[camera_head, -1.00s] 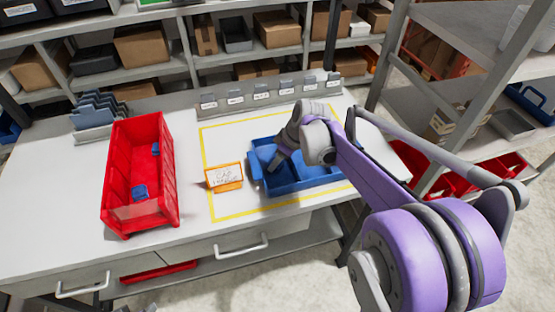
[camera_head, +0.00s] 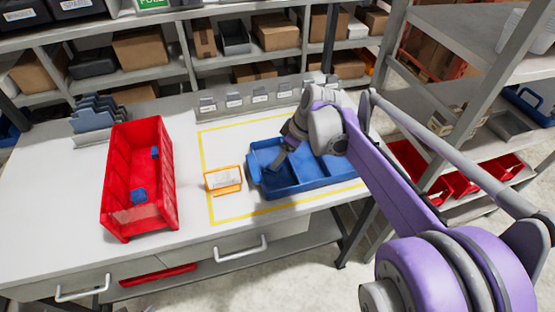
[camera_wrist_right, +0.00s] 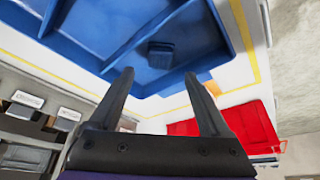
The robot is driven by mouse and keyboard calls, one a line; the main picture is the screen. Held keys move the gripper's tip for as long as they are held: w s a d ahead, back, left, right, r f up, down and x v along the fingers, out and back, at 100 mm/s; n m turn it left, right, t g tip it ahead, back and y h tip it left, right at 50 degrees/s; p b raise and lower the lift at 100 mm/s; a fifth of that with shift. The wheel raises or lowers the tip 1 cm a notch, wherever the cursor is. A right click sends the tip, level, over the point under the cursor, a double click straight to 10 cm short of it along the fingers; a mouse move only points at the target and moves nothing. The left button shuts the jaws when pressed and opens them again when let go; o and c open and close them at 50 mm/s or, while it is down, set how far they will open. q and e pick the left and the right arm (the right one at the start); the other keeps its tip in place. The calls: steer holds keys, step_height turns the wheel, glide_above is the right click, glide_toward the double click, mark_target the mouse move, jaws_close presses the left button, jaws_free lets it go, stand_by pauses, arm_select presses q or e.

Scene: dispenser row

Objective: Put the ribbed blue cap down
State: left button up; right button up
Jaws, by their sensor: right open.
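The blue cap (camera_wrist_right: 160,53) lies in a compartment of the blue divided tray (camera_wrist_right: 212,32) in the right wrist view; its ribs are hard to make out. The tray also shows in the head view (camera_head: 318,183), on the table inside a yellow outline. My right gripper (camera_wrist_right: 158,74) is open and empty, its fingertips apart from the cap. In the head view the right gripper (camera_head: 276,163) is over the tray's left compartment, where I cannot make out the cap. My left gripper is not in view.
A red bin (camera_head: 170,190) holding two blue pieces (camera_head: 138,196) stands left on the table. An orange-framed card (camera_head: 223,180) stands just left of the tray. Grey dividers (camera_head: 92,112) and a labelled rail (camera_head: 235,103) are at the back. Table space left of the bin is clear.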

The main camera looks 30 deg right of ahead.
steer(key=v, duration=0.6)
steer(key=s+a+f+m, duration=0.1)
steer(key=s+a, duration=0.2)
steer(key=s+a+f+m+h, duration=0.1)
steer(key=s+a+f, duration=0.1)
steer(key=s+a, duration=0.1)
steer(key=s+a+f+m, duration=0.1)
steer(key=s+a+f, duration=0.1)
steer(key=s+a, duration=0.1)
steer(key=shift+s+f, duration=0.15)
steer(key=shift+f, duration=0.1)
steer(key=s+a+f+m+t+h, duration=0.1)
steer(key=s+a+f+m, duration=0.2)
steer(key=s+f, duration=0.3)
steer(key=shift+s+a+f+t, duration=0.3)
steer(key=shift+s+a, duration=0.15)
steer(key=shift+s, duration=0.4)
